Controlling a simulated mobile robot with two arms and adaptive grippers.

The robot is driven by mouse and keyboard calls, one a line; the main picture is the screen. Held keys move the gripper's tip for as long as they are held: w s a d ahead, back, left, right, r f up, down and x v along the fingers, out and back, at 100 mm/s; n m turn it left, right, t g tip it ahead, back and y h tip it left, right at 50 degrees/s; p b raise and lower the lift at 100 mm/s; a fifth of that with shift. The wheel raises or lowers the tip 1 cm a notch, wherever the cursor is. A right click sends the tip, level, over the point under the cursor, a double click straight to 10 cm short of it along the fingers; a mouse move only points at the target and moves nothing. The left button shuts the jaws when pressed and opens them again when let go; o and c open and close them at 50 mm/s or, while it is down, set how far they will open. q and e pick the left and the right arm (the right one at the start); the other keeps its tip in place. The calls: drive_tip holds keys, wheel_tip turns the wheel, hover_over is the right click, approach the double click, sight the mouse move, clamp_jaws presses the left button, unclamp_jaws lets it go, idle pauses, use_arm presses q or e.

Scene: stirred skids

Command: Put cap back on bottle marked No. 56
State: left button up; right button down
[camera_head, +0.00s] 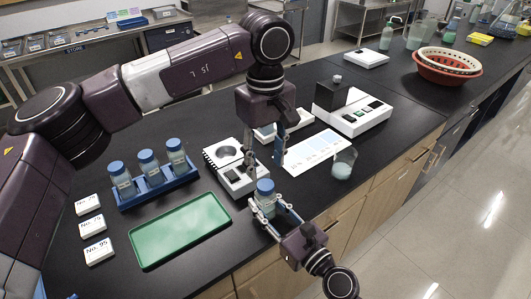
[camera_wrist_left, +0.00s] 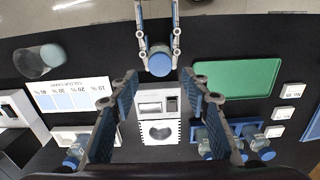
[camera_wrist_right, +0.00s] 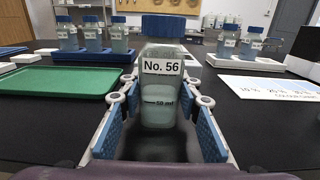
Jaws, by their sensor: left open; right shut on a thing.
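The bottle marked No. 56 (camera_wrist_right: 160,85) is clear, with greyish contents and a 50 ml mark. It stands upright between the blue pads of my right gripper (camera_wrist_right: 160,100), which is shut on it. In the head view the bottle (camera_head: 264,207) is held at the bench's front edge. A blue cap (camera_wrist_right: 166,27) sits on top of its neck; I cannot tell how tight it is. The cap also shows from above in the left wrist view (camera_wrist_left: 160,64). My left gripper (camera_head: 280,148) is open and empty, above and behind the bottle, apart from the cap.
A blue rack (camera_head: 160,190) holds three blue-capped bottles behind a green tray (camera_head: 180,232). Numbered white cards (camera_head: 93,226) lie left. A white device with a round well (camera_head: 236,178), a colour chart (camera_head: 318,152) and a beaker (camera_head: 343,164) stand near my grippers.

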sight(265, 184)
use_arm(q)
drive_tip(key=n, duration=0.6)
drive_tip(key=shift+r, duration=0.25)
drive_tip(key=n, duration=0.5)
drive_tip(key=shift+r+n, duration=0.2)
drive_tip(key=shift+n, duration=0.1)
drive_tip(key=n, duration=0.5)
drive_tip(key=shift+r+n, duration=0.25)
drive_tip(key=shift+n, duration=0.05)
drive_tip(key=n, duration=0.5)
drive_tip(key=shift+r+n, duration=0.2)
drive_tip(key=shift+n, duration=0.1)
drive_tip(key=shift+f, duration=0.1)
drive_tip(key=shift+f, duration=3.95)
